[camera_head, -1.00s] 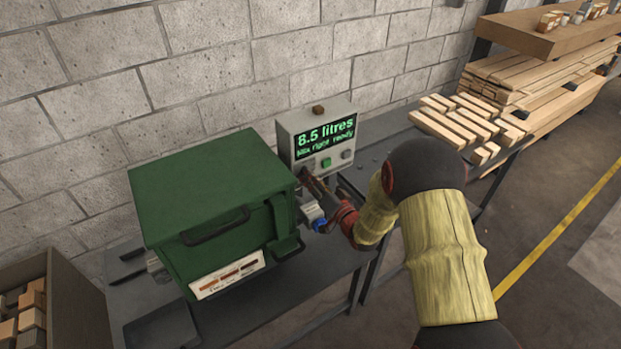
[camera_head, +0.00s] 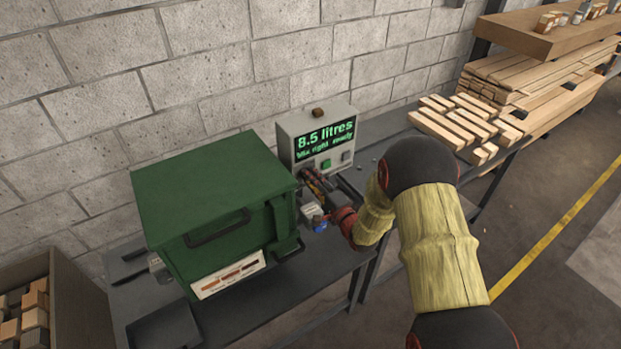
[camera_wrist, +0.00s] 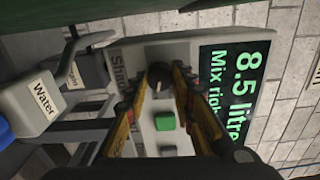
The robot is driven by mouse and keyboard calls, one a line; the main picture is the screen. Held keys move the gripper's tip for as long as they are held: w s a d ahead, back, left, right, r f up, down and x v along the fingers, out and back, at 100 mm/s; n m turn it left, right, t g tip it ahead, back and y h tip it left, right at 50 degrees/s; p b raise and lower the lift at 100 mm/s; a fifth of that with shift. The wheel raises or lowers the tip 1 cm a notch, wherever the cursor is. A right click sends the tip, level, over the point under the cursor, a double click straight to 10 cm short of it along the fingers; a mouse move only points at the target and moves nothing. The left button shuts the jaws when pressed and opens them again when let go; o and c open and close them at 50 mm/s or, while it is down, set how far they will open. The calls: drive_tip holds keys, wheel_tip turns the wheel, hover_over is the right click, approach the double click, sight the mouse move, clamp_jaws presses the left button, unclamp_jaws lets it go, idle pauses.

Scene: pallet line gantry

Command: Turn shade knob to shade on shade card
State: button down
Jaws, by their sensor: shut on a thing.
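The grey control panel (camera_head: 297,121) stands behind the green box, its display reading 8.5 litres and "Mix right ready". The dark round shade knob (camera_wrist: 160,76) shows in the wrist view beside partly hidden "Shade" lettering. My gripper (camera_wrist: 158,90) is shut on this knob, one yellow-and-black finger on each side. In the head view my gripper (camera_head: 309,174) reaches the panel's lower left and hides the knob. The shade card (camera_head: 228,274), white with brown and reddish swatches, is on the green box's front; its small writing is unreadable.
The green box (camera_head: 210,185) stands close left of my gripper. A "Water" valve (camera_wrist: 40,100) and another labelled fitting are beside the fingers in the wrist view. A green button (camera_wrist: 165,121) lies between the fingers. The wall is close behind.

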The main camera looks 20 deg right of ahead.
drive_tip(key=shift+m+p, duration=0.3)
drive_tip(key=shift+m, duration=1.3)
drive_tip(key=c, duration=1.5)
unclamp_jaws()
drive_tip(key=v, duration=1.2)
